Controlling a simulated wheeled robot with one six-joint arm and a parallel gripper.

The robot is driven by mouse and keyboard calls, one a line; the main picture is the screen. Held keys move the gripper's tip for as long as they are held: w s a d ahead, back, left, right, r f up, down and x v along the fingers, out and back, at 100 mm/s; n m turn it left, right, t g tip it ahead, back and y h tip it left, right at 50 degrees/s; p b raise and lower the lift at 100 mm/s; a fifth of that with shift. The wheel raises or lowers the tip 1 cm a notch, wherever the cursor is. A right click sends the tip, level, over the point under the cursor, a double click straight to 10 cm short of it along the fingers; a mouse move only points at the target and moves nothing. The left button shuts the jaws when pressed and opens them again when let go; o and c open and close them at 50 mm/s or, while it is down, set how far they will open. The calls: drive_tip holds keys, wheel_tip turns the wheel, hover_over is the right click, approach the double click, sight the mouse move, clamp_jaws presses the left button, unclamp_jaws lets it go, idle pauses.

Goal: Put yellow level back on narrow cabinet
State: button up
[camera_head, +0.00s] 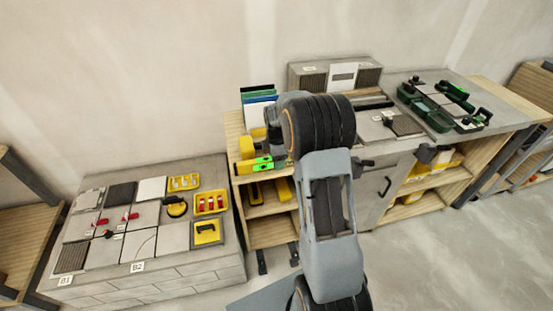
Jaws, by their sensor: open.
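The yellow level (246,167), with bright green parts, lies near the front edge of the wooden narrow cabinet's top (233,128). Its right end is close to my arm, and part of it may be hidden there. My gripper (273,135) is a small dark shape at the end of my arm, just above and behind the level's right part. Its fingers are mostly hidden by my wrist. It is open, and I cannot tell whether it touches the level.
A yellow block-like tool (246,147) and upright coloured boards (258,97) stand behind the level. Left is a lower block bench (175,276) with tiles and yellow trays. Right is a grey worktop (452,78) with green trays. My arm hides the middle.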

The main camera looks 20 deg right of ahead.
wheel_tip(320, 180, up, 14)
drive_tip(key=s+a+m+t, duration=0.1)
drive_tip(key=s+a+m, duration=0.2)
drive_tip(key=s+m, duration=0.2)
drive_tip(key=s+a+m+t, duration=0.1)
drive_tip(key=s+a+m, duration=0.3)
drive_tip(key=s, duration=0.5)
drive_tip(key=s+a+f+m+t, duration=0.1)
drive_tip(key=s+a+m, duration=0.3)
drive_tip(key=s+m, duration=0.2)
drive_tip(key=shift+s+m+t, duration=0.3)
drive_tip(key=shift+s+m, duration=0.1)
drive_tip(key=shift+s, duration=0.65)
drive_tip(key=shift+f, duration=0.1)
